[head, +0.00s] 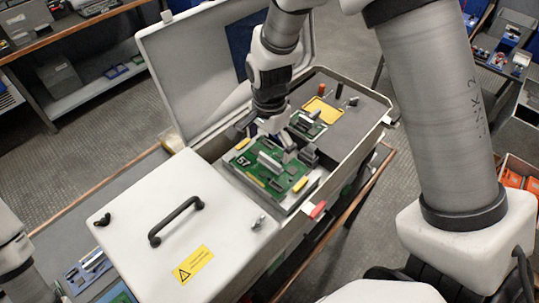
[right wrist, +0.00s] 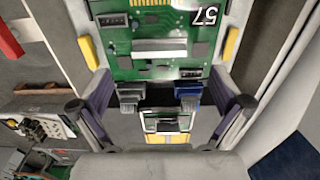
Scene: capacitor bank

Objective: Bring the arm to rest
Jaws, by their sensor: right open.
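My right gripper (head: 264,133) reaches down over the open half of a light grey case (head: 340,175). A green circuit board (head: 272,172) marked 57 lies in that half, just in front of the gripper. In the right wrist view my right gripper (right wrist: 161,88) is open, its two fingers spread wide and nothing held between them. The board (right wrist: 165,66) shows at the top of that view, beyond the fingers. Two small grey and blue connector-like blocks (right wrist: 188,93) show between the fingers. Part of my left arm shows at the left edge of the head view; its gripper is not seen.
The raised lid (head: 190,60) stands close behind my right arm. A closed white cover (head: 190,235) with a black handle lies at the front left. A smaller green board (head: 307,124) and a yellow piece (head: 322,108) sit behind the gripper. Shelves (head: 90,90) stand at the back left.

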